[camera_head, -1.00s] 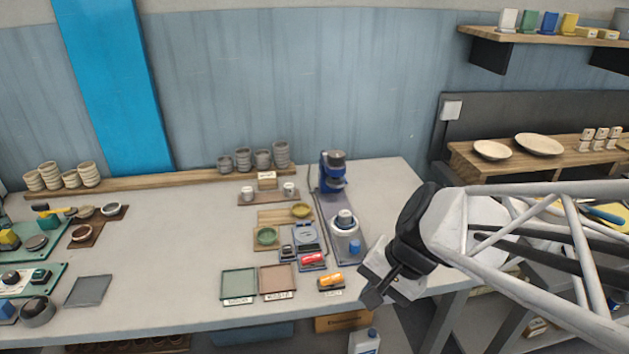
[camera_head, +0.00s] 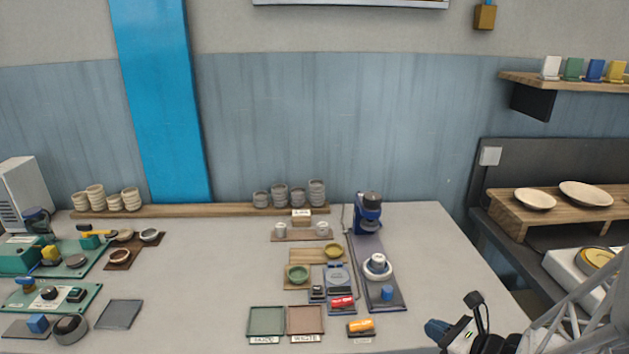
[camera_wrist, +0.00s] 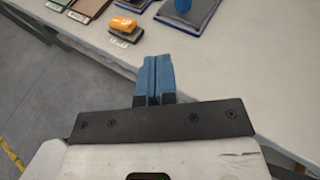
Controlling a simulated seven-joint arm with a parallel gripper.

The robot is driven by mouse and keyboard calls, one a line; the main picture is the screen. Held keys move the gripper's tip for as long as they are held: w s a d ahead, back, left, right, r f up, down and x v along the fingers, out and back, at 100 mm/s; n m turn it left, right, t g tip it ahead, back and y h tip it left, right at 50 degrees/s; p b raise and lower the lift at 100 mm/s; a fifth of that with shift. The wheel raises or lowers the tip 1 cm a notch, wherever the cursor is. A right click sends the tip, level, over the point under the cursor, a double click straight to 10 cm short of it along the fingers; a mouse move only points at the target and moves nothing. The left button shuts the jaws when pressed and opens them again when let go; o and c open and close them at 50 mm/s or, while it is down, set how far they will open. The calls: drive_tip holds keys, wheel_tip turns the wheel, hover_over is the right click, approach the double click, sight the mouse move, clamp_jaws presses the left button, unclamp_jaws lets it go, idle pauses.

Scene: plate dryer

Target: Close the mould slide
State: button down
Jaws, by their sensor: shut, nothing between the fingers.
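A blue press (camera_head: 367,212) stands at the back of a dark, rail-like plate (camera_head: 389,300) at the right of the table. A round white and grey mould-like part (camera_head: 377,267) sits on this plate in front of the press. I cannot tell for sure that it is the mould slide. A blue knob (camera_head: 386,292) is nearer the front of the plate and shows partly in the wrist view (camera_wrist: 182,5). My gripper (camera_head: 432,329) is at the table's front right, apart from the plate. Its blue fingers (camera_wrist: 152,75) are shut together and empty.
An orange-topped block (camera_head: 361,326) lies left of the plate's front end. Green (camera_head: 266,321) and brown (camera_head: 306,320) trays lie further left. A red-topped block (camera_head: 342,302) is close to the plate's left side. The table right of the plate is clear.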

drive_tip(key=shift+w+d+f+m+t+h, duration=0.1)
drive_tip(key=shift+d+f+m+t+h, duration=0.2)
drive_tip(key=shift+d+m, duration=0.3)
drive_tip(key=shift+d+f+m+t+h, duration=0.2)
drive_tip(key=shift+d+m+t, duration=0.1)
drive_tip(key=shift+d+m, duration=0.25)
drive_tip(key=shift+w+a, duration=0.1)
drive_tip(key=shift+w, duration=0.05)
approach(391, 295)
drive_tip(key=shift+w+a+f, duration=0.35)
drive_tip(key=shift+w+f, duration=0.15)
drive_tip(key=shift+w, duration=0.05)
drive_tip(key=shift+w+a+f, duration=0.35)
drive_tip(key=shift+w+f, duration=0.1)
drive_tip(key=shift+w, duration=0.1)
drive_tip(key=shift+w+a, duration=0.3)
drive_tip(key=shift+w, duration=0.3)
drive_tip(key=shift+w+a, duration=0.3)
drive_tip(key=shift+w, duration=0.35)
drive_tip(key=shift+w+a, duration=0.3)
drive_tip(key=shift+w, duration=0.3)
drive_tip(key=shift+w, duration=0.1)
